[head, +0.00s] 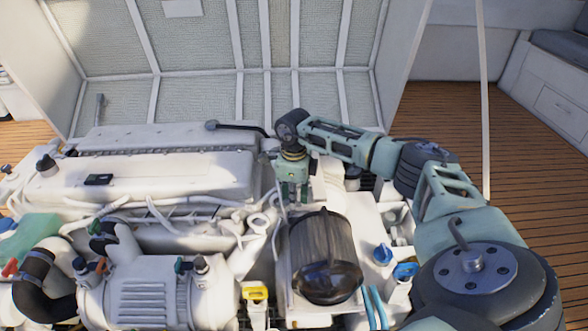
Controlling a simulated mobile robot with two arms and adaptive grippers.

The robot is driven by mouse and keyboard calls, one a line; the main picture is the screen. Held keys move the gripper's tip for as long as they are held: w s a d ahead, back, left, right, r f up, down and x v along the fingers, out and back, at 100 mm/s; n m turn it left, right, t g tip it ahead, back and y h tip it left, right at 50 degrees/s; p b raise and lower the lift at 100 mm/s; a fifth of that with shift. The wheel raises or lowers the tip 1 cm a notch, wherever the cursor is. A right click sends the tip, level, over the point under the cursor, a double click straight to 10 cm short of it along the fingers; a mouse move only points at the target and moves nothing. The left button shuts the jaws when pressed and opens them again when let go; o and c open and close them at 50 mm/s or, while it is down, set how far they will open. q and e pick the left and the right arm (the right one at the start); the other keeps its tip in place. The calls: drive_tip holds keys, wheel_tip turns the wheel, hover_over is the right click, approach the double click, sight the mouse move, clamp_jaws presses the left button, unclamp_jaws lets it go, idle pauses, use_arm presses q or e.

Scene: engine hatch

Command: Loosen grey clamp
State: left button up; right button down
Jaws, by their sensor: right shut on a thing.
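My right gripper (293,193) points down at the white engine (160,175), just behind the dark ribbed cylinder. Its fingers are shut on a small part that seems to be the grey clamp. The fingers hide most of this part, so its shape and handle angle cannot be made out. My left gripper is not in view.
The dark cylinder (322,250) stands in front of my right gripper. A yellow handle (255,293), blue handles (383,254) and several hoses crowd the engine's front. The raised hatch (215,60) stands behind. Wooden floor (450,130) is clear at right.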

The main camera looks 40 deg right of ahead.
drive_tip(key=c, duration=1.8)
unclamp_jaws()
drive_tip(key=shift+c, duration=0.2)
wheel_tip(320, 180, up, 12)
